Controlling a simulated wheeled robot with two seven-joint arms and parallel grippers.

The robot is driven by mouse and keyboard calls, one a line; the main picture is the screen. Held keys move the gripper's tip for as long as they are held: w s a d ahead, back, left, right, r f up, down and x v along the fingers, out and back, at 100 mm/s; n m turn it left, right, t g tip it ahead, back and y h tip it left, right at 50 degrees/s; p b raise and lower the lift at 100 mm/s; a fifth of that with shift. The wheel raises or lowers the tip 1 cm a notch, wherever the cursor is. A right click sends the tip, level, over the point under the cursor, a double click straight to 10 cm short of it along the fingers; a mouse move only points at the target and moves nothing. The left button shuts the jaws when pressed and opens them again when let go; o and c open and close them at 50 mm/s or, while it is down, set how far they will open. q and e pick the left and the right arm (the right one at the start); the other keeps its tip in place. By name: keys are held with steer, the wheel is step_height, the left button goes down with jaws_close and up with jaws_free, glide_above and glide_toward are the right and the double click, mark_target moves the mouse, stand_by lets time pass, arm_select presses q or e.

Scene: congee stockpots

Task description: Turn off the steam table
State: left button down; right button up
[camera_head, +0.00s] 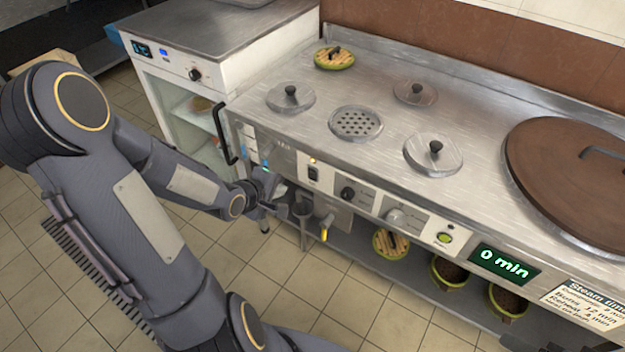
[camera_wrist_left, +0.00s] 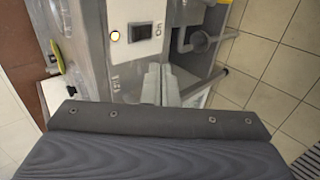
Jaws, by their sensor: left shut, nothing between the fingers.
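The steam table (camera_head: 385,125) is a long steel counter with a control panel on its front. My left gripper (camera_head: 277,192) is shut and empty in front of the panel, left of and slightly below the switch. The left wrist view shows its closed fingers (camera_wrist_left: 160,85) below the switch (camera_wrist_left: 141,97) and the glowing lamp (camera_wrist_left: 115,36). Contact cannot be told.
A large brown lid (camera_head: 570,170) covers the right end of the top. Several small steel lids and a round perforated plate (camera_head: 356,123) are on the left. A yellow-handled tap (camera_head: 326,228) hangs below the panel. A white cabinet (camera_head: 215,75) stands at the left.

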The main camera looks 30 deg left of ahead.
stand_by(0.3)
arm_select(q)
steer(key=b, duration=0.4)
glide_toward(311, 175)
step_height(311, 175, down, 4)
steer(key=w, duration=0.3)
steer(key=shift+w+d, duration=0.25)
steer(key=shift+w, duration=0.35)
steer(key=shift+r, duration=0.1)
